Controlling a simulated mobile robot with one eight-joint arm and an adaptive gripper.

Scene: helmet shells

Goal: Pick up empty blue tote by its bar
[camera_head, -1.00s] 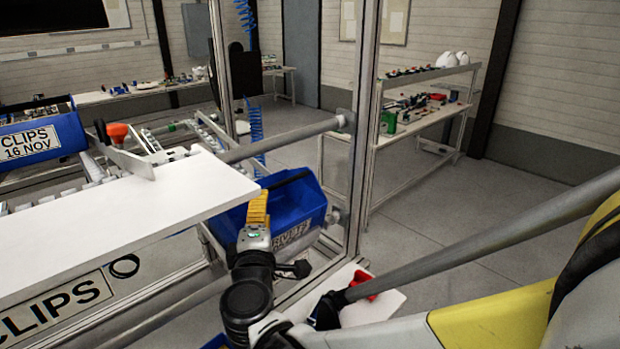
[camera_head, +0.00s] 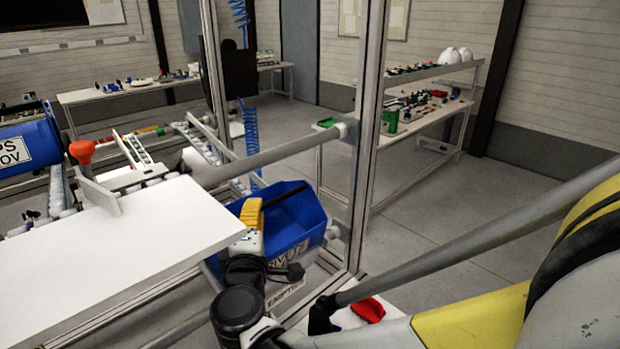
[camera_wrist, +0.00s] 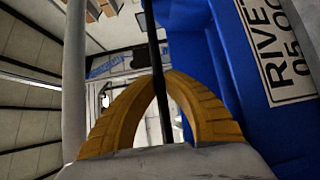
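The blue tote (camera_head: 297,222) hangs beside the metal post, right of the white shelf. Its inside looks empty where it shows. Its thin black bar (camera_head: 284,196) runs across the top opening. My gripper (camera_head: 254,206), with yellow fingers, is at the left part of the bar. In the wrist view my fingers (camera_wrist: 162,74) arch together with the black bar (camera_wrist: 153,40) between their tips, and they look closed on it. The tote's blue wall and its white "RIVET" label (camera_wrist: 280,45) are on the right there. The tote's lower left is hidden behind my arm.
The white shelf (camera_head: 130,235) lies close to the left of my gripper. A metal post (camera_head: 366,150) and a grey horizontal tube (camera_head: 270,152) stand close to the tote. An "EMPTIES" label (camera_head: 285,291) is below it. Open floor (camera_head: 470,240) lies to the right.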

